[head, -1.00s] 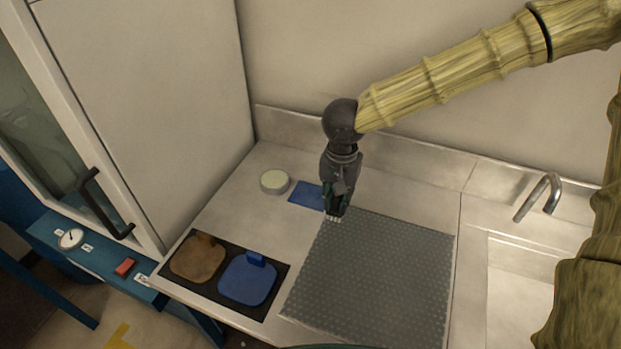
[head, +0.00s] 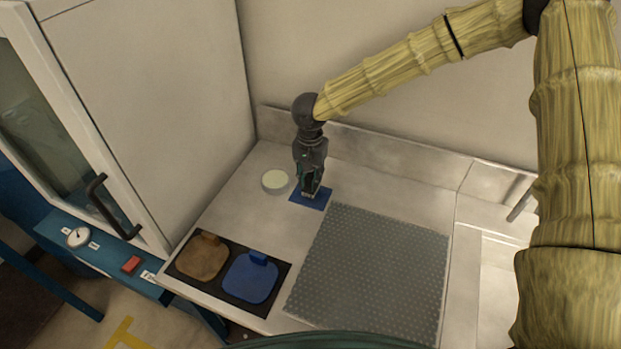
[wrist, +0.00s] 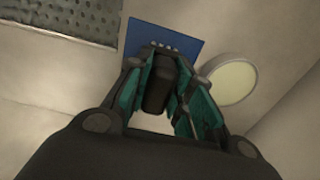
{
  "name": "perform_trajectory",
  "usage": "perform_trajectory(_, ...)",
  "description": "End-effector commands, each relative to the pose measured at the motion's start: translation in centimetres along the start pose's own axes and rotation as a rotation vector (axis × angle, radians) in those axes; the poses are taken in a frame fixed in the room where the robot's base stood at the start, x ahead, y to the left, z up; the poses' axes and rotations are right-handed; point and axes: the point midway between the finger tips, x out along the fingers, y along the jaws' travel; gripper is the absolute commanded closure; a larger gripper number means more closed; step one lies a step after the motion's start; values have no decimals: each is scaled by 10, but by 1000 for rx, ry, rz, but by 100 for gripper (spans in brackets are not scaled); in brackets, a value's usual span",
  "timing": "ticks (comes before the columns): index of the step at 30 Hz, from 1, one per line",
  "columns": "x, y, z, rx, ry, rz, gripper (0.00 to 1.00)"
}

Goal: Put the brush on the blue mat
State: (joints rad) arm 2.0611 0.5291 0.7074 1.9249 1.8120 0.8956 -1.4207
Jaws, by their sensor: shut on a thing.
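The brush (wrist: 158,88) is a dark block-like body between the two teal-lined fingers of my gripper (wrist: 163,70) in the wrist view. Pale tufts show at its far end, over the mat. My gripper (head: 310,188) is shut on it and points down at the blue mat in the head view. The blue mat (head: 325,198) is a small flat blue rectangle on the counter; it also shows in the wrist view (wrist: 165,28). The gripper hides part of the mat. I cannot tell whether the brush touches it.
A round pale-topped container (head: 275,181) stands just left of the mat. A grey perforated mat (head: 370,265) lies to the front right. A black tray (head: 228,276) with a brown and a blue pad is at the front left. A cabinet rises on the left.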

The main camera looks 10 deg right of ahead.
Motion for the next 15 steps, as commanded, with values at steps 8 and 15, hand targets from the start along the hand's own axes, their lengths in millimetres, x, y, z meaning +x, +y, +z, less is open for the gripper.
perform_trajectory(8, 15, 0, 0, 0, 1, 0, 100)
perform_trajectory(15, 17, 0, 1, 0, 0, 0, 100)
